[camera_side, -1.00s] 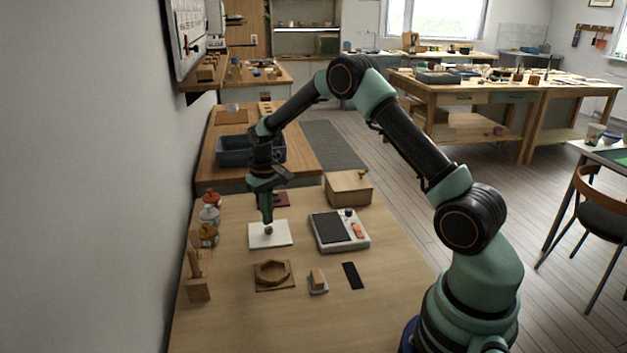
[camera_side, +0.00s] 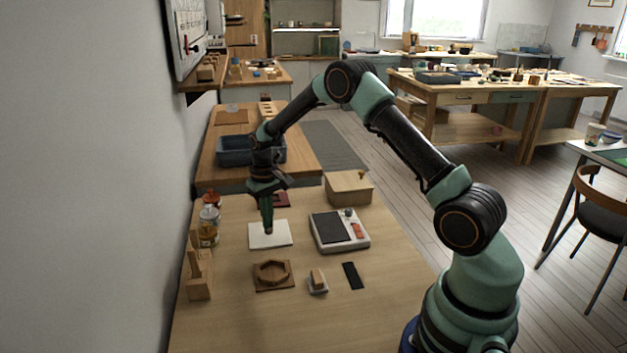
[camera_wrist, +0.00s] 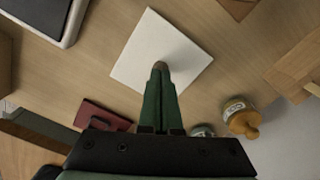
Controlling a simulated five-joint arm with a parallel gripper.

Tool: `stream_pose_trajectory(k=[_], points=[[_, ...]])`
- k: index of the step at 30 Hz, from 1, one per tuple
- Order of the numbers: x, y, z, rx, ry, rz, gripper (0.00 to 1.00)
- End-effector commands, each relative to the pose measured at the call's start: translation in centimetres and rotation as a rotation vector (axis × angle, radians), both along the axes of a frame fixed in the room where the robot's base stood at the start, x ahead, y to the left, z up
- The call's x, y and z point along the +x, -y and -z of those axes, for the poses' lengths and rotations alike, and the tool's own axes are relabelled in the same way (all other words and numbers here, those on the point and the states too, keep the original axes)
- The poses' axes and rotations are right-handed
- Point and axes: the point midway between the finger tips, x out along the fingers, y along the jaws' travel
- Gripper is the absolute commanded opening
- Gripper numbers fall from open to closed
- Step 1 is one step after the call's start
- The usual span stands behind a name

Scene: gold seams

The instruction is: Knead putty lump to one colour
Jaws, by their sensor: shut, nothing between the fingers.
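The putty lump (camera_wrist: 160,64) shows as a small brownish piece just past my fingertips in the wrist view. It lies on the white square tile (camera_side: 284,235), which also shows in the wrist view (camera_wrist: 140,62). In the side view the lump is hidden behind my fingers. My gripper (camera_side: 268,230) points down over the middle of the tile, low and at the lump. Its green fingers (camera_wrist: 160,72) are shut together with nothing between them. I cannot tell whether the tips touch the lump. Its colours are too small to make out.
A scale-like device (camera_side: 332,228) stands right of the tile, with a wooden box (camera_side: 348,188) behind it. A hexagonal wooden tray (camera_side: 272,275), a small block (camera_side: 318,281) and a black strip (camera_side: 352,275) lie in front. Bottles (camera_side: 209,226) and a wooden rack (camera_side: 199,283) line the left side.

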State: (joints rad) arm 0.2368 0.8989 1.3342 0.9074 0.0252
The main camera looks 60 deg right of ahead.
Motion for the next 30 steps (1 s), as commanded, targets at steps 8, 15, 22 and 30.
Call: stream_pose_trajectory(k=[8,15,22,30], points=[[-0.1,0.0,0.1,0.001,-0.002,0.0,0.0],[-0.1,0.0,-0.8,0.001,-0.002,0.0,0.0],[-0.1,0.0,-1.3,0.0,-0.001,0.0,0.0],[0.0,0.0,-1.3,0.0,-0.001,0.0,0.0]])
